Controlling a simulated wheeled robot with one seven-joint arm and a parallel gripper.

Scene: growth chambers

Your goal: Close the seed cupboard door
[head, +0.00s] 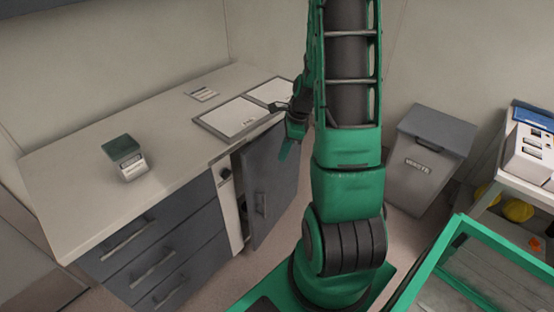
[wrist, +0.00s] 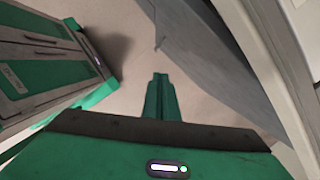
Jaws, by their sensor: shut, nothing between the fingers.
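The seed cupboard door (head: 268,183) is a grey panel under the right end of the counter. It stands partly open, swung out from the cabinet, with a dark gap and part of the interior showing at its left. In the wrist view the grey door panel (wrist: 225,75) fills the upper middle and right. My gripper (head: 287,150) is by the top of the door at its right side, pointing down. In the wrist view my gripper (wrist: 160,78) has its green fingers together, with nothing between them, beside the door. I cannot tell whether it touches the door.
The counter (head: 75,180) holds a small green-topped device (head: 125,155) and framed trays (head: 232,117). Drawers (head: 150,245) lie left of the cupboard. A grey waste bin (head: 425,165) stands at the right. A green-framed cart (head: 480,270) is at the lower right. Some floor is clear beside the door.

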